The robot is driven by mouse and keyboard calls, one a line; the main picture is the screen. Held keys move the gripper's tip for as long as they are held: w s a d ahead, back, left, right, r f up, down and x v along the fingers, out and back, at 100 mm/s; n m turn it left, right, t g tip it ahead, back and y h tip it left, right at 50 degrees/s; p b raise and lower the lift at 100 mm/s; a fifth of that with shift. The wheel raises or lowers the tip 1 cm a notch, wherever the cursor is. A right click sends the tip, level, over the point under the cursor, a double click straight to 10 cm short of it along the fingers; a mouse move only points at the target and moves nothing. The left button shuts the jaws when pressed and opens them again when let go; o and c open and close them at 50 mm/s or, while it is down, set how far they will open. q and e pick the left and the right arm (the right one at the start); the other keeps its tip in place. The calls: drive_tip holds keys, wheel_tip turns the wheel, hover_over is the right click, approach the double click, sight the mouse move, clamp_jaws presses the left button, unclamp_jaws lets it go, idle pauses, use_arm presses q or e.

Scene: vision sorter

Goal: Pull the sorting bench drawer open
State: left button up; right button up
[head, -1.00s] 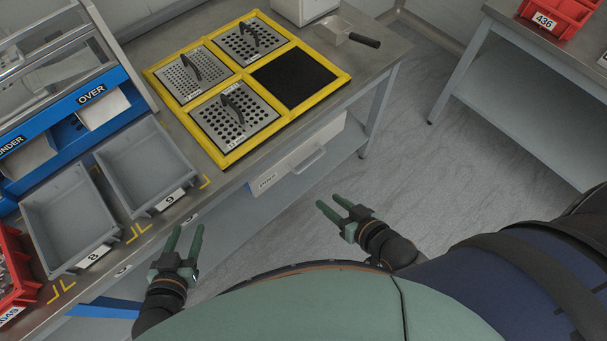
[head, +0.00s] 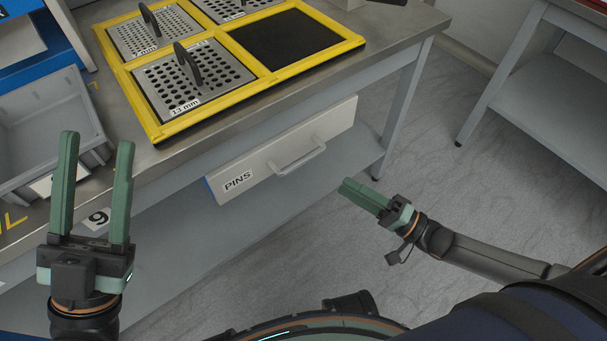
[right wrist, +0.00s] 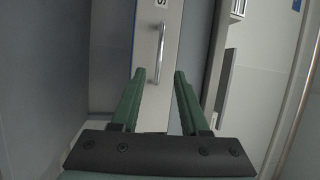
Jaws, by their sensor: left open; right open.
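The bench drawer (head: 240,181), a pale front labelled PINS with a bar handle (head: 299,157), sits under the sorting bench top. Its front looks closed or nearly so; I cannot tell exactly. My right gripper (head: 363,193) is open and empty, to the right of and below the handle in the head view, apart from it. In the right wrist view the handle (right wrist: 156,54) shows ahead, beyond and between the open fingers (right wrist: 158,80). My left gripper (head: 97,148) is open and empty, at the bench's front edge near the grey bin.
On the bench (head: 405,32) a yellow frame (head: 165,134) holds perforated plates with handles and a black panel (head: 285,40). A grey bin (head: 40,118) stands at the left. Another table (head: 556,95) is at the right. The floor (head: 430,160) between is clear.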

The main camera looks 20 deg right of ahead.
sight(304, 160)
drive_tip(key=b+x, duration=0.3)
drive_tip(key=x, duration=0.9)
drive_tip(key=shift+w+a, duration=0.1)
drive_tip(key=shift+c, duration=0.4)
clamp_jaws()
idle(0.7)
